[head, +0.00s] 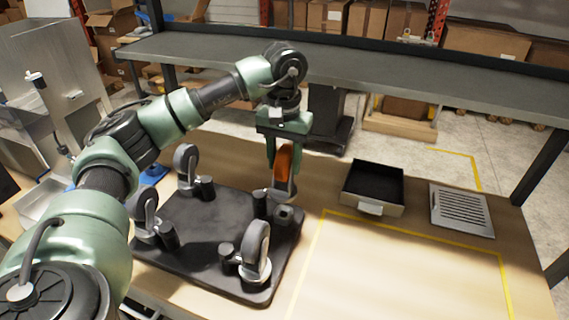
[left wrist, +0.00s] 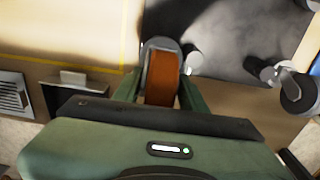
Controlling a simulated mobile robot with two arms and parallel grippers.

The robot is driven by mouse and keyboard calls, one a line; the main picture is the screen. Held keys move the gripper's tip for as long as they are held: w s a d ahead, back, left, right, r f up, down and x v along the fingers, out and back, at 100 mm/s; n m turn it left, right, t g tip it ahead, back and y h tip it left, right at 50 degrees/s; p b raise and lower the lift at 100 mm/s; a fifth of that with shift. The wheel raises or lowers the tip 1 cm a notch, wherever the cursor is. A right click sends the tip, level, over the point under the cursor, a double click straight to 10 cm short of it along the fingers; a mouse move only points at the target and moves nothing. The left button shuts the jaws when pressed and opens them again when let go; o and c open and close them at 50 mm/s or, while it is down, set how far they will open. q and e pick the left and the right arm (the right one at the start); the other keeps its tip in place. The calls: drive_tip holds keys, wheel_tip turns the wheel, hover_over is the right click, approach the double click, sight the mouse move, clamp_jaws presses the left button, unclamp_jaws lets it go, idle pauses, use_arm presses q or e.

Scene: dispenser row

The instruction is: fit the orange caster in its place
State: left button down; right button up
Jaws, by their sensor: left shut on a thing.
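The orange caster (head: 283,163) has an orange wheel and a grey lower part. My left gripper (head: 284,172) is shut on it from above and holds it over the right corner of the black base plate (head: 200,235). A grey block-like mount (head: 289,214) sits at that corner, just below the caster; I cannot tell whether they touch. In the left wrist view the orange caster (left wrist: 162,75) is between the fingers of the left gripper (left wrist: 158,92). Three grey casters (head: 255,250) stand at the plate's other corners. My right gripper is not in view.
A black open tray (head: 354,192) and a slotted metal grate (head: 461,211) lie right of the plate. Yellow tape (head: 420,238) bounds a bare table area. A dark raised shelf (head: 400,72) runs behind. Dark short posts (head: 205,188) stand beside the grey casters.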

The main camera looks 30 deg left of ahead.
use_arm(q)
drive_tip(key=shift+w+f, duration=0.2)
drive_tip(key=shift+f, duration=0.25)
drive_tip(key=shift+f+b, duration=0.2)
drive_tip(key=shift+b, duration=0.1)
drive_tip(key=shift+s+f+b, duration=0.2)
drive_tip(key=shift+f+b, duration=0.2)
drive_tip(key=shift+f, duration=0.05)
drive_tip(key=shift+w+f, duration=0.1)
drive_tip(key=shift+f, duration=0.4)
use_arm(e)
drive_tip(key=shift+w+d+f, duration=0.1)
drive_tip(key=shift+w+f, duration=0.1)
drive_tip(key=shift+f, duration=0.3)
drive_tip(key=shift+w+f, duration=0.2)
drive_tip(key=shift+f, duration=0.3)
use_arm(q)
drive_tip(key=shift+r, duration=0.1)
drive_tip(key=shift+b, duration=0.35)
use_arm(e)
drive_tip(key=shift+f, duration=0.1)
